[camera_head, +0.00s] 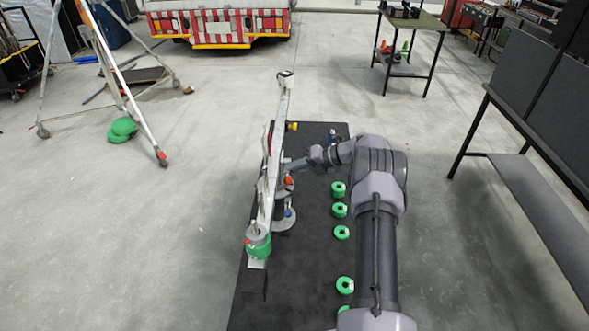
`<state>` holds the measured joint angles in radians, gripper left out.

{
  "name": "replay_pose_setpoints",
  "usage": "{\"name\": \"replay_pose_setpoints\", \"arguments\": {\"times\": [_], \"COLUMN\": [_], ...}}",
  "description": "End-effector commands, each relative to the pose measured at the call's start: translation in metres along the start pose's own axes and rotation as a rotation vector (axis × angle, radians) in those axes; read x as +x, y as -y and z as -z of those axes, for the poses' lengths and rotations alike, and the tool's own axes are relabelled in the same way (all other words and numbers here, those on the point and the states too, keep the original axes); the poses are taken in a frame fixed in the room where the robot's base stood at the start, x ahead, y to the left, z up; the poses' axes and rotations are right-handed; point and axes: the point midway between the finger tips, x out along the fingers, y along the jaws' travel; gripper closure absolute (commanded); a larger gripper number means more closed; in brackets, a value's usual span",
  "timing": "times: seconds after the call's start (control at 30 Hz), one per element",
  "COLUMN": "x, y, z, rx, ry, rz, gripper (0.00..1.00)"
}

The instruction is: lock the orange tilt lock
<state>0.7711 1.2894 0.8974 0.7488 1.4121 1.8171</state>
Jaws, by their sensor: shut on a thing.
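The orange tilt lock (289,181) shows as a small orange piece on the right side of the tall grey-and-white device (267,205), about midway along it. My gripper (289,166) reaches in from the right and is at the device, just above the orange piece in the picture. It is shut on a part there. The fingers are small and dark, so I cannot tell whether that part belongs to the tilt lock. I cannot tell the lock's angle either. A yellow knob (293,126) sits farther up and a blue piece (289,213) sits lower.
The device stands on a black platform (312,270) with several green rings (340,210) along its right side. A grey-framed stand (118,85) is at left, a dark table (412,20) at the back right and a bench (545,205) at right.

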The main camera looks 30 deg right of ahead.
Motion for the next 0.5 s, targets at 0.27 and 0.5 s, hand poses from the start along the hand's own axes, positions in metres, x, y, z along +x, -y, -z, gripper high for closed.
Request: {"name": "replay_pose_setpoints", "arguments": {"times": [0.27, 0.5], "x": [0.0000, -0.0013], "y": [-0.0008, -0.0026], "z": [-0.0009, -0.0026], "rx": [0.164, 0.252], "ry": [-0.110, -0.170], "rz": [-0.003, -0.006], "gripper": [1.00, 1.00]}}
